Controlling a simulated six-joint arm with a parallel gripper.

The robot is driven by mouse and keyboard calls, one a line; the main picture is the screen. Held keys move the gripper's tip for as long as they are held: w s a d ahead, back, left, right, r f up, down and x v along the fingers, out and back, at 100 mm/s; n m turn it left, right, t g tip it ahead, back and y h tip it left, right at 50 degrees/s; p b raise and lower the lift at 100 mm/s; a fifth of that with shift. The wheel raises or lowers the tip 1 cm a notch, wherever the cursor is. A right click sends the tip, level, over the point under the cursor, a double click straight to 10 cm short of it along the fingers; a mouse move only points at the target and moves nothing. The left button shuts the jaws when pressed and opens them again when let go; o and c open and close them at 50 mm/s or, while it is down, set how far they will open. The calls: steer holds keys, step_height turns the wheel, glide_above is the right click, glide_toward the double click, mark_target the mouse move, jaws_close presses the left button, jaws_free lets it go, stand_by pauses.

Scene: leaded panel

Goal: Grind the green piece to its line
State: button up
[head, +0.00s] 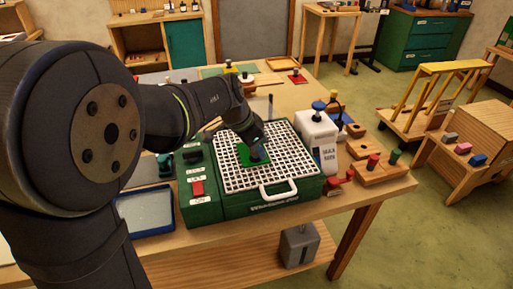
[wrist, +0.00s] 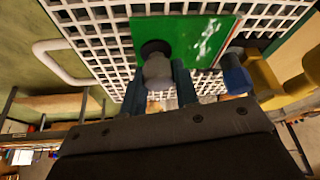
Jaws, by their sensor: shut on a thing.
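The green piece (head: 243,152) is a flat square plate over the white grid top (head: 231,180) of the green grinder (head: 262,207). In the wrist view the green piece (wrist: 190,30) carries a dark round base with a grey knob (wrist: 157,70), and whitish marks show on its face. My gripper (head: 258,152) is shut on the knob; its fingers (wrist: 157,88) stand on both sides of it in the wrist view. A blue part (wrist: 236,75) with a yellow body lies close to the plate's right edge there. I cannot tell whether the plate touches the grid or the blue part.
A red switch (head: 197,187) is on the grinder's left side. A white bottle (head: 317,135) with a blue cap stands right of the grid. A blue-edged tray (head: 146,213) lies at the left.

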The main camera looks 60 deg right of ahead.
steer(key=shift+w+d, duration=0.3)
steer(key=shift+s+d, duration=0.1)
steer(key=shift+s, duration=0.05)
stand_by(0.3)
steer(key=shift+s+d, duration=0.85)
steer(key=shift+d, duration=0.05)
steer(key=shift+s+d, duration=0.15)
steer(key=shift+s+d, duration=0.75)
steer(key=shift+d, duration=0.15)
steer(key=shift+w+a, duration=0.9)
steer(key=shift+a, duration=0.15)
steer(key=shift+w+a, duration=0.1)
